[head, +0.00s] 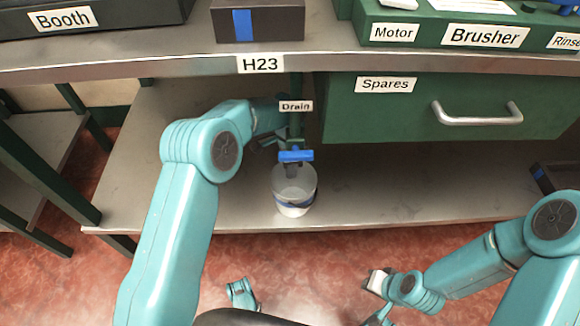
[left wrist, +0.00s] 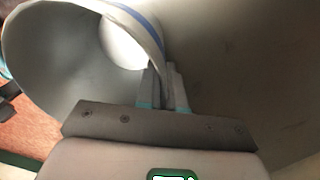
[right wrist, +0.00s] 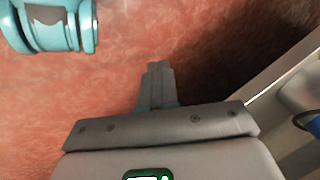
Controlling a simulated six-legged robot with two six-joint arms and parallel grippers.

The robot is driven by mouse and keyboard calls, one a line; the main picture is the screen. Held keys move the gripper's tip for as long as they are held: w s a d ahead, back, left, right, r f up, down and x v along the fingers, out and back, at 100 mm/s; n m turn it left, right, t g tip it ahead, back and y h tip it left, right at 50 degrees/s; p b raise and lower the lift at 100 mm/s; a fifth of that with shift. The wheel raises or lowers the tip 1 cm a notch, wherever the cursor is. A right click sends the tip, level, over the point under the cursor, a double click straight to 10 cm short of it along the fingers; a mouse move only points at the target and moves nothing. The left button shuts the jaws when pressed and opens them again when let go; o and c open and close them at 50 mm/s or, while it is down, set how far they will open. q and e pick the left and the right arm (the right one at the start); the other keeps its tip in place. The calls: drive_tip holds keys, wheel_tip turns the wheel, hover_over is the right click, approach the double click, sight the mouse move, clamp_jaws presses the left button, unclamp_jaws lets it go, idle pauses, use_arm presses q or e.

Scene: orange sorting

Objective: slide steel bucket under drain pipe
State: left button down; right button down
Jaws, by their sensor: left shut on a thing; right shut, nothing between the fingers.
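The steel bucket (head: 294,208), pale with a blue band, stands upright on the lower shelf. The drain pipe (head: 296,88) comes down from the counter beside a "Drain" label. Its blue valve handle (head: 296,155) and dark spout overlap the bucket's mouth in the head view. My left gripper (left wrist: 163,78) is shut on the bucket's wall at the rim; the bucket (left wrist: 40,65) fills the left of that view. In the head view the left fingers are partly hidden near the pipe. My right gripper (head: 376,281) is shut and empty over the red floor, also in its wrist view (right wrist: 157,75).
The lower shelf (head: 420,185) is clear right of the bucket, up to a dark box (head: 560,177) at the far right. A green "Spares" drawer (head: 400,120) hangs above it. The counter edge (head: 170,70) overhangs the shelf.

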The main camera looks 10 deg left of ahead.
use_arm(q)
drive_tip(key=c, duration=1.2)
unclamp_jaws()
drive_tip(key=shift+w, duration=0.15)
